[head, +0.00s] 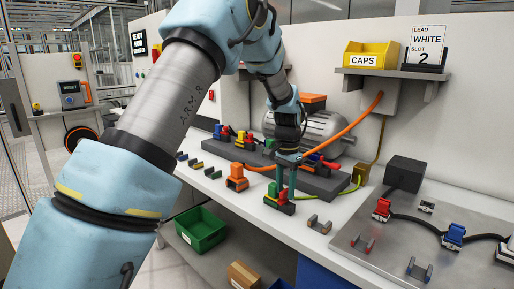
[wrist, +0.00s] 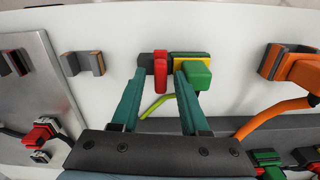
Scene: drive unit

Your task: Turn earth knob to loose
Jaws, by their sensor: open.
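The earth connector is a green and yellow block (wrist: 197,75) on the white bench top, with a red knob (wrist: 160,66) on its left side in the wrist view. In the head view the same green block (head: 271,198) stands near the bench's front edge. My gripper (wrist: 159,74) is open, its two teal fingers pointing at the connector. The red knob shows between the fingertips, with a gap to the left finger; whether the right finger touches it or the green block, I cannot tell. In the head view my gripper (head: 286,178) is directly above the connector and partly hides it.
An orange connector (head: 237,178) stands to the left, with an orange cable (head: 345,122) rising behind. A grey motor (head: 312,130) sits on a dark base. Empty holder (head: 319,224) and metal plate (head: 345,236) with red and blue connectors lie to the right.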

